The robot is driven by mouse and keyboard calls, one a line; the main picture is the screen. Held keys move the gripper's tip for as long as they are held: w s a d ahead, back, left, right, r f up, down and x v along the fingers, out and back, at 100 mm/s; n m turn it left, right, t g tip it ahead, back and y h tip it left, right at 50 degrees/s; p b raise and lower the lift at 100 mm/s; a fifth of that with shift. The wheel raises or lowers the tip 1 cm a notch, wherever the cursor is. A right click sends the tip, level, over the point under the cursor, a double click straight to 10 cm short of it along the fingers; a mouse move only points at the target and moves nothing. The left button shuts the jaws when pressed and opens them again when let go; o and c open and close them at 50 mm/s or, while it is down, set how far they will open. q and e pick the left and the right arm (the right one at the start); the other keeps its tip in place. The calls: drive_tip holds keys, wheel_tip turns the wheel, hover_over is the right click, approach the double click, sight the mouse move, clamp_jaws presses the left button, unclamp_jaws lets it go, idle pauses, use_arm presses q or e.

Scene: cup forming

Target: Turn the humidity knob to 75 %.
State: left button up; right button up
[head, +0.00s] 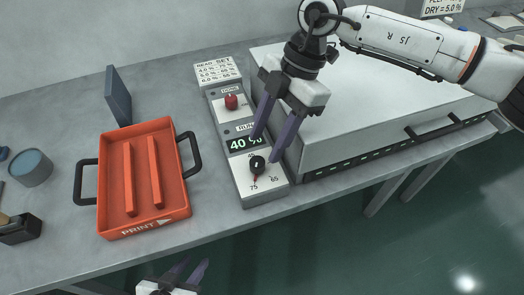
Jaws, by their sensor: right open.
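The humidity knob (257,164) is a small black dial on the white lower face of the grey control box (262,196). Its red mark points down toward the printed 75; a 65 is printed to the right of that. A green display (246,143) just above the knob seems to read 40 %. My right gripper (264,149) is open, its two purple fingers pointing down at the knob from above; whether they touch it I cannot tell. My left gripper (196,260) is at the bottom edge, empty, its fingers apart.
An orange tray (112,150) marked PRINT, with black handles, lies left of the box. A large white-topped machine (375,95) stands right. A grey-blue cup (31,167) is far left.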

drive_tip(key=v, duration=0.5)
idle(0.4)
